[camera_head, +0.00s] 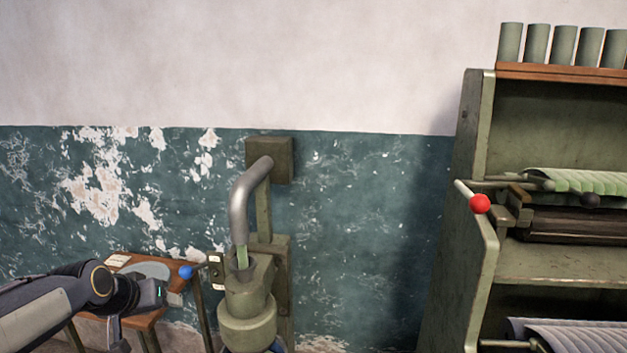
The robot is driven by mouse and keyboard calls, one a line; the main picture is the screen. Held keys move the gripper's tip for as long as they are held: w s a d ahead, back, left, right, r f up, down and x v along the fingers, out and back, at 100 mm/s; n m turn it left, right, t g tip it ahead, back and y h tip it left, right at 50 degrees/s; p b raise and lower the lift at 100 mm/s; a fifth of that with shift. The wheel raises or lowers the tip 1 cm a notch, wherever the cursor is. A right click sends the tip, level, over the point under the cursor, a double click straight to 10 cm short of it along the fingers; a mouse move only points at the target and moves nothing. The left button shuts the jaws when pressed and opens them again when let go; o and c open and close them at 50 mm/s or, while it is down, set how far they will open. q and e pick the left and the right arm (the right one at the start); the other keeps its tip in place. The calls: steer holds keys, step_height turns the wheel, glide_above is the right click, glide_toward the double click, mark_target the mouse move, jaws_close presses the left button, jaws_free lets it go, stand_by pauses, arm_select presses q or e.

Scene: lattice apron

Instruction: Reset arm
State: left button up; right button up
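My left arm comes in from the lower left. Its gripper (118,335) is at the lower left, beside a small wooden table, and points downward. Its fingertips are hard to make out, so I cannot tell whether it is open or shut. I see nothing clearly held in it. My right gripper is not in view.
A green machine (247,305) with a bent grey pipe (238,205) stands right of my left arm. A blue knob (186,271) is on its left. The wooden table (118,262) holds a grey plate-like thing. A green shelf unit (482,150) with a red knob (480,204) stands right.

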arm_select(q)
steer(key=s+d+f+g+h, duration=0.1)
steer(key=s+d, duration=0.4)
steer(key=s, duration=0.8)
steer(key=s+d+f+m+g+h, duration=0.1)
steer(key=s+d+f, duration=0.3)
steer(key=s, duration=1)
steer(key=shift+s+d+f+g+h, duration=0.2)
steer(key=shift+d+f+g+h, duration=0.15)
steer(key=shift+d, duration=0.7)
